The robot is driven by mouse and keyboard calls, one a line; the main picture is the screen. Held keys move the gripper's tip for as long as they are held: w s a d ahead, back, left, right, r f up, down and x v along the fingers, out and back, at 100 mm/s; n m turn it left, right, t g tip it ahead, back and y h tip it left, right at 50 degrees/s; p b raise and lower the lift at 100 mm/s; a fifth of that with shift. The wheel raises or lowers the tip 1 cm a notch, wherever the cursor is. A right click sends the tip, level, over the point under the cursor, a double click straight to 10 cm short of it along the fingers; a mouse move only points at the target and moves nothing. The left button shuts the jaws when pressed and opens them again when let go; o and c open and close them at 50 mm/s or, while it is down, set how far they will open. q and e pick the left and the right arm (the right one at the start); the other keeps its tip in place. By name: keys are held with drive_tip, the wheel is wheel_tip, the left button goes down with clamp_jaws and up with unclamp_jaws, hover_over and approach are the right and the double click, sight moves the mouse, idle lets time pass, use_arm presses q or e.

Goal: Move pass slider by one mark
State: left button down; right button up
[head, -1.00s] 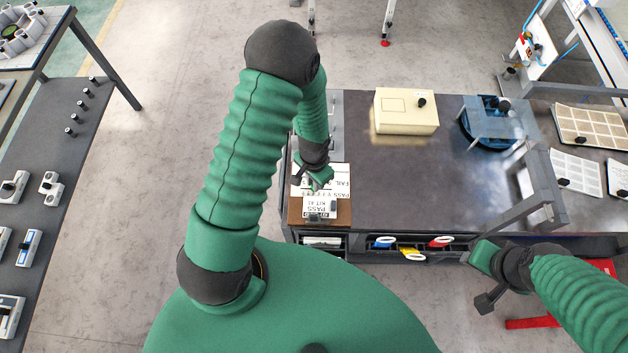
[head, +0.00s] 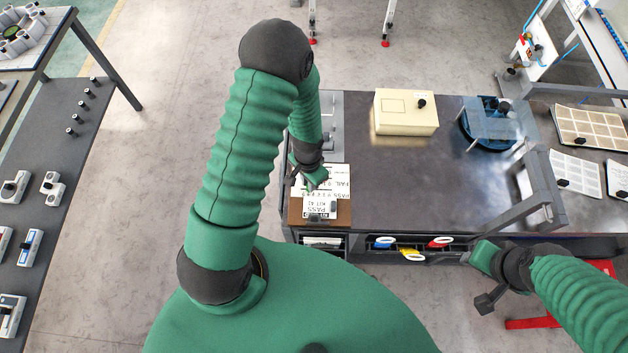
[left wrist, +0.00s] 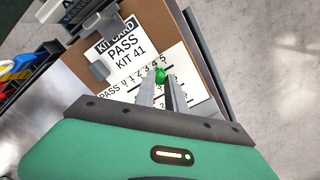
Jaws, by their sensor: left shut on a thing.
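The pass slider appears as a small green knob (left wrist: 160,76) at the number row marked PASS in the left wrist view. The row is on a white sheet on a brown board (head: 342,212). My left gripper (left wrist: 161,88) is shut on the green knob, its fingertips close around it. In the head view my left gripper (head: 316,180) is over the sheet, partly covering the PASS and FAIL rows. The slider's exact mark is hard to read. My right gripper (head: 483,258) hangs in front of the bench at the right, its fingers unclear.
A white kit card (left wrist: 122,48) reading PASS KIT 41 lies on the board, with grey clips beside it. A cream box (head: 405,112) and a blue fixture (head: 490,122) stand farther back on the dark bench (head: 410,180). The bench's middle is clear.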

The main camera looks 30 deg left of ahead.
use_arm(q)
drive_tip(key=shift+a, duration=0.1)
drive_tip(key=c, duration=1.4)
unclamp_jaws()
drive_tip(key=shift+o, duration=0.2)
wheel_tip(320, 180, up, 17)
drive_tip(key=p, duration=0.1)
drive_tip(key=shift+f, duration=0.1)
